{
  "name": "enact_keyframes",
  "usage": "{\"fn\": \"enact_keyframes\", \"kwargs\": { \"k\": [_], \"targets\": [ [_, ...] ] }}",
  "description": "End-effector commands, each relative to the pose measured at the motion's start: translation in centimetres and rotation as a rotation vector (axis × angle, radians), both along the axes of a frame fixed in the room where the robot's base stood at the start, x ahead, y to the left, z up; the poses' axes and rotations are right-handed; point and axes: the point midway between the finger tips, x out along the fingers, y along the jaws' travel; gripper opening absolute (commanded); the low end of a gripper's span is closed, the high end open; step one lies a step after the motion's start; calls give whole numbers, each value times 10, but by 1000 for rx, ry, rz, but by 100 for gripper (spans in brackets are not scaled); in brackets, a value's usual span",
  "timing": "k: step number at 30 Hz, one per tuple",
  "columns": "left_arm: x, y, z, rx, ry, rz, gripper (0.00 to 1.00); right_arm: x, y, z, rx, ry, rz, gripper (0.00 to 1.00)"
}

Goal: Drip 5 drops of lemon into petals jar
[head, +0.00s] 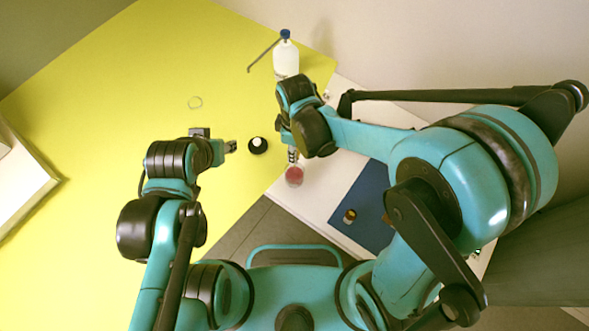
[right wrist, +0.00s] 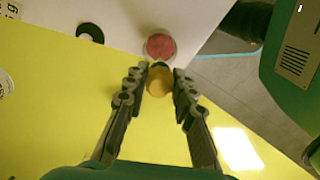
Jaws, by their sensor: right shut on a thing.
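The petals jar (head: 294,176) is a small clear jar with red contents. It stands at the edge of the white surface, and its red top also shows in the right wrist view (right wrist: 159,46). My right gripper (head: 293,153) is above the jar, shut on a small amber bottle (right wrist: 158,80). The bottle's label is not readable, and its lower end appears close to the jar; I cannot tell whether they touch. My left gripper (head: 231,146) is over the yellow table beside a black item with a white top (head: 258,145); its jaw opening is unclear.
A blue mat (head: 358,204) on the white surface holds a small amber bottle (head: 349,216). A white wash bottle (head: 286,58) stands at the back. A black ring (right wrist: 90,33) shows near the jar.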

Motion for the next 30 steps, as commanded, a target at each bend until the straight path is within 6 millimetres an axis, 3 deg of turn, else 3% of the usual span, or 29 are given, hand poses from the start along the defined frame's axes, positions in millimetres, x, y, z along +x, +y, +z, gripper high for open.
{"fn": "enact_keyframes", "kwargs": {
  "k": [8,21,30],
  "targets": [
    [0,0,5,0,0,0,42,0,0,6,0,0,0,18],
    [0,0,31,0,0,0,42,0,0,40,0,0,0,18],
    [0,0,30,0,0,0,42,0,0,40,0,0,-3,18]
  ]
}}
